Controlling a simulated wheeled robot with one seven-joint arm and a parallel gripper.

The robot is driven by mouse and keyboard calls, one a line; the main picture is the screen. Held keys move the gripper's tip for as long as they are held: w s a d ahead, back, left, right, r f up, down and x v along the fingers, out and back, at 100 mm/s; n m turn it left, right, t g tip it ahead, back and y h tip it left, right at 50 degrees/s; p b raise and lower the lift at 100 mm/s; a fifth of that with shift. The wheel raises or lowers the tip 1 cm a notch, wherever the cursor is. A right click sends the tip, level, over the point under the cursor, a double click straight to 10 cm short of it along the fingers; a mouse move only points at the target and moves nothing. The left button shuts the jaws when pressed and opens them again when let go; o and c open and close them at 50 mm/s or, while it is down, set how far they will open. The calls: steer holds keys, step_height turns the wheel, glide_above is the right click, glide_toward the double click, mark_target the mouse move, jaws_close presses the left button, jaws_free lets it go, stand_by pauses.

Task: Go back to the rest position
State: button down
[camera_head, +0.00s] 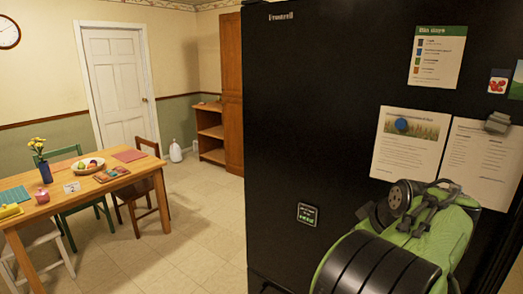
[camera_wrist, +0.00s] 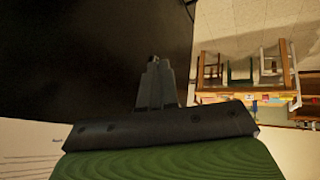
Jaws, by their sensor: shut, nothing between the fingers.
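My gripper (camera_wrist: 154,66) shows in the wrist view with its two dark fingers together and nothing between them. It is in front of a large dark surface, which looks like the black fridge side. In the head view my green and black arm fills the lower right, folded close in front of the black fridge (camera_head: 320,110). The gap between my gripper and the fridge cannot be told.
Papers (camera_head: 412,143) hang on the fridge. A wooden table (camera_head: 75,198) with a fruit bowl (camera_head: 88,166), a vase (camera_head: 44,173) and chairs stands at the left. A white door (camera_head: 118,80) is behind. The tiled floor (camera_head: 190,230) between table and fridge is clear.

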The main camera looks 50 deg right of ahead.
steer(key=w+a+n+y, duration=0.1)
steer(key=w+a+y, duration=0.1)
steer(key=w+a, duration=0.8)
steer(key=w+a+n+y, duration=0.1)
steer(key=w+a, duration=0.4)
steer(key=a, duration=1.1)
steer(key=s+a+f+y, duration=0.1)
steer(key=s+a+f, duration=0.1)
steer(key=s+a, duration=0.2)
steer(key=s+a+f+n, duration=0.1)
steer(key=s+a+f, duration=0.2)
steer(key=a, duration=0.7)
steer(key=shift+s+a+y, duration=0.25)
steer(key=shift+s+y, duration=0.15)
steer(key=shift+s, duration=0.45)
steer(key=shift+f, duration=0.1)
